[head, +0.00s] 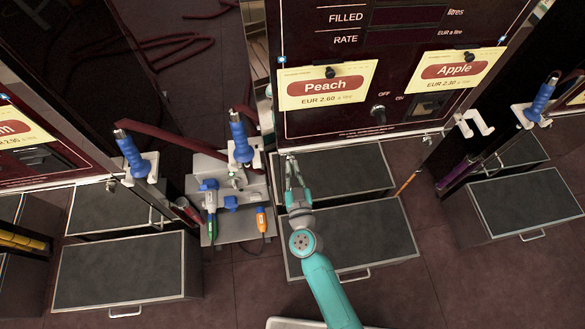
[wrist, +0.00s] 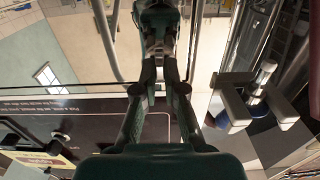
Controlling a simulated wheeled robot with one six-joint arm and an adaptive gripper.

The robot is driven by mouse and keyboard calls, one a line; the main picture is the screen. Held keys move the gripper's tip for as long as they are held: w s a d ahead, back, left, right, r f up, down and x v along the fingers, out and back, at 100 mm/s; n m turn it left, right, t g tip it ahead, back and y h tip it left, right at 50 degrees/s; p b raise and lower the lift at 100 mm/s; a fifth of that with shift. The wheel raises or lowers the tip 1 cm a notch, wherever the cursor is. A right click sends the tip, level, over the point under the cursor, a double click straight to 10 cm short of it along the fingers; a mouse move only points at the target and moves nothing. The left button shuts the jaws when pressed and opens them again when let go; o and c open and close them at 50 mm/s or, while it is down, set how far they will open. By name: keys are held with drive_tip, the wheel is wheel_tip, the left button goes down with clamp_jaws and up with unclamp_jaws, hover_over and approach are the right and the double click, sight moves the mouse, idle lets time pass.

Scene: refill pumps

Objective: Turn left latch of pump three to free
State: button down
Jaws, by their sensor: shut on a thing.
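The dark red pump (head: 345,95) with Peach and Apple signs fills the upper middle of the head view; no pump number is readable. My gripper (head: 290,160) is at the lower left corner of its front panel, at the end of my teal arm. In the wrist view my gripper (wrist: 158,65) has its fingers brought in around a small metal piece (wrist: 157,45), which appears to be the left latch. The fingers hide most of this piece, so its turn angle cannot be told. The panel (wrist: 90,125) fills the lower left of the wrist view.
Grey drawer boxes (head: 350,235) lie below the pump. An empty white nozzle rest (head: 473,124) is at the right.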

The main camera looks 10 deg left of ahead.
drive_tip(key=m, duration=0.4)
drive_tip(key=shift+m, duration=0.4)
drive_tip(key=shift+d+f+m, duration=0.1)
drive_tip(key=shift+m, duration=3.15)
drive_tip(key=shift+d+f+m, duration=0.1)
drive_tip(key=shift+m, duration=3.15)
drive_tip(key=c, duration=1.3)
unclamp_jaws()
drive_tip(key=shift+w, duration=0.1)
drive_tip(key=shift+o, duration=0.2)
